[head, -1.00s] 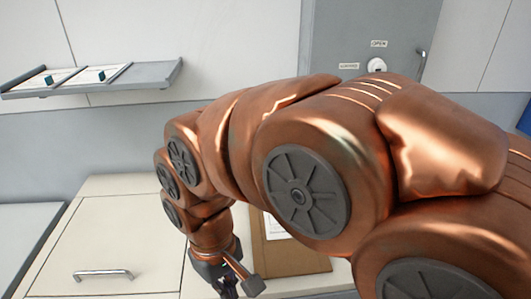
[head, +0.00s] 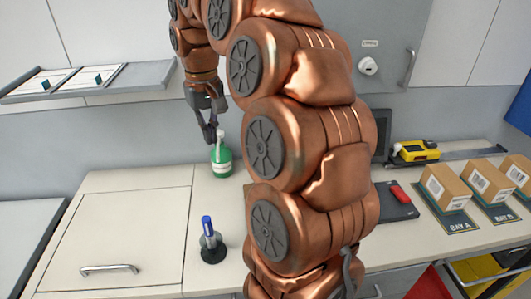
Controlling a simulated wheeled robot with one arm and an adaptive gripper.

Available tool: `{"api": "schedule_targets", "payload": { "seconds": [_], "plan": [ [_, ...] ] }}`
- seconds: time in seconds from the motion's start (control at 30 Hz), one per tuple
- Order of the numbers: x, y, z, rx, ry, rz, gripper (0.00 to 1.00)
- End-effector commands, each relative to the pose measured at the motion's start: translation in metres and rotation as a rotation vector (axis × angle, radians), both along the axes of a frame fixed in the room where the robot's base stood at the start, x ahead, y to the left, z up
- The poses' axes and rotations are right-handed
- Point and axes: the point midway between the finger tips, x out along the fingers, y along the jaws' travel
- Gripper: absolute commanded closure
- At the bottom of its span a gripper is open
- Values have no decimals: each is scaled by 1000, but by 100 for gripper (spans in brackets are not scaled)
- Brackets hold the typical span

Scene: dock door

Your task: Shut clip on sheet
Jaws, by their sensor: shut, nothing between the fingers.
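Of the brown clipboard (head: 247,203), only a thin strip seems to show at the left edge of my arm on the counter. My copper arm hides the rest, so the clip and the white sheet are not visible. I cannot tell whether the clip is open or shut. My gripper (head: 210,133) points down, shut and empty. In the picture its fingertips are just above and left of the green bottle's white top (head: 221,137). I cannot tell whether they touch it.
A blue marker (head: 207,226) stands in a dark round holder at the counter's front. Right of my arm are a red item (head: 398,193) on a dark pad, a yellow device (head: 415,151) and cardboard boxes (head: 445,187) on bay mats. A shelf (head: 90,80) hangs upper left.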

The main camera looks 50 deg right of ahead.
Motion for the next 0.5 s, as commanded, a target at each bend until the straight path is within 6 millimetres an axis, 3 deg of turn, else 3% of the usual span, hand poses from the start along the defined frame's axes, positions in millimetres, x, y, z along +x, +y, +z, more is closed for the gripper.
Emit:
{"api": "schedule_targets", "payload": {
  "seconds": [0.23,0.5],
  "plan": [
    [25,-70,14,-7,-21,-141,100],
    [29,-147,25,-20,-40,-311,100]
  ]
}}
